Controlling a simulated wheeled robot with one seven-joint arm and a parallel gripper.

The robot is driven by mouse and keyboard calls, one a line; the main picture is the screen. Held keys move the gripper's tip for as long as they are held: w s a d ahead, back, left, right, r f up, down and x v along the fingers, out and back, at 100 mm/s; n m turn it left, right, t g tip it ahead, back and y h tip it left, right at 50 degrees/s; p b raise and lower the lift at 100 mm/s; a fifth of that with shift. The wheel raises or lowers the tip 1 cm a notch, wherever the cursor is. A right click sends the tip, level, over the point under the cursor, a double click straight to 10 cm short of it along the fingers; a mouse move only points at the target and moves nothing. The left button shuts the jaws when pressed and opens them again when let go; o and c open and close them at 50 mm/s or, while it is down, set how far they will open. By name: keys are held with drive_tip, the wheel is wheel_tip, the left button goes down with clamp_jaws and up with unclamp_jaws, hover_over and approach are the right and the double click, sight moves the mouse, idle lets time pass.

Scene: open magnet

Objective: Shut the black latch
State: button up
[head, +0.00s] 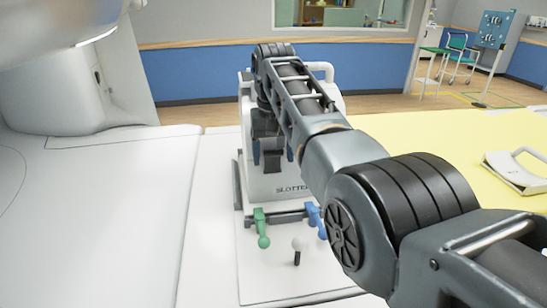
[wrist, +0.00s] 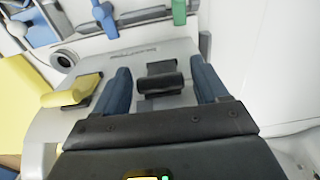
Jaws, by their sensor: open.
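The black latch (wrist: 160,84) is a dark bar with a plate, mounted on a pale device body (wrist: 135,60) in the wrist view. My gripper (wrist: 160,66) is open, with one blue finger on each side of the latch and visible gaps between. It holds nothing. I cannot tell how far the latch is swung. In the head view the white device (head: 282,185) with dark lettering stands behind my arm, which hides much of it. A small dark part between the fingers there appears to be the latch (head: 271,161).
A yellow latch (wrist: 70,93) sits beside the black one. Green (head: 261,228) and blue (head: 315,217) levers and a white-knobbed stick (head: 297,246) stand at the device's front. A yellow surface (head: 440,150) with a white handled object (head: 518,170) lies at right.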

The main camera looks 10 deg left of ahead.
sight(274, 150)
wheel_tip(274, 150, up, 6)
drive_tip(key=shift+s+r+b, duration=0.1)
drive_tip(key=shift+r+b, duration=0.15)
drive_tip(key=shift+b, duration=0.3)
